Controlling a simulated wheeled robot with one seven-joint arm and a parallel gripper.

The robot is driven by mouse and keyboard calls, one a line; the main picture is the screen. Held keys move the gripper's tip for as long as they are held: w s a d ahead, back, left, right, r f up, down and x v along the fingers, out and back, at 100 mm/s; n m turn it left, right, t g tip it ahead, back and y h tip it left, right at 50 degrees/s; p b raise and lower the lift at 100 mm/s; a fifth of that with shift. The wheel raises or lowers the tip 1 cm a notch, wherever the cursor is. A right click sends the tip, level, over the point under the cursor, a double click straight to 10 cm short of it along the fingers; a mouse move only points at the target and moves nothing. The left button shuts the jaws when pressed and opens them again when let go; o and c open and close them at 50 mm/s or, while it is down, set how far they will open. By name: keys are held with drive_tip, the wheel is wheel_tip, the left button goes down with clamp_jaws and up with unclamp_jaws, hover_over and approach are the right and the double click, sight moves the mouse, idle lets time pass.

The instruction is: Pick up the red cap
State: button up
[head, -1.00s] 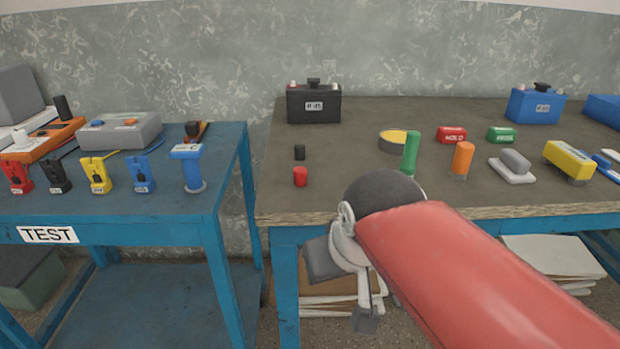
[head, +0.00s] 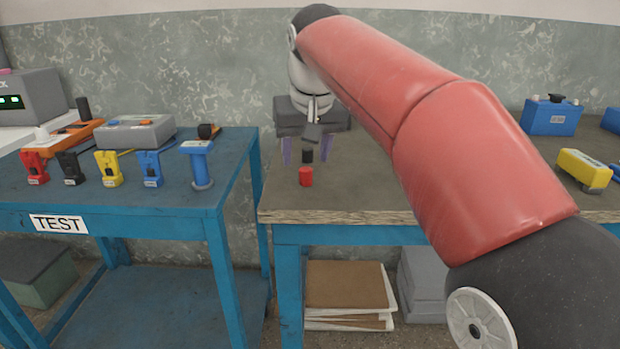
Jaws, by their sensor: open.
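The red cap (head: 305,177) stands upright near the left front corner of the wooden-topped workbench (head: 350,211). A small black cap (head: 307,156) stands just behind it. My gripper (head: 311,155) hangs above the bench, with its two purple-tipped fingers spread apart to either side of the black cap in the picture. It is open and empty. The red cap appears in front of and slightly below the fingers, and seems untouched. My red arm hides much of the bench top and the things on its middle.
A blue TEST table (head: 140,200) stands to the left across a narrow gap, with a blue tool (head: 197,163) near its right edge. A blue battery (head: 550,117) and a yellow block (head: 584,168) are on the bench's right part. The bench's left front edge is clear.

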sight(306, 170)
drive_tip(key=x, duration=0.5)
drive_tip(key=shift+d+f+b, duration=0.1)
drive_tip(key=shift+d+b, duration=0.1)
drive_tip(key=shift+b, duration=0.2)
drive_tip(key=c, duration=1.1)
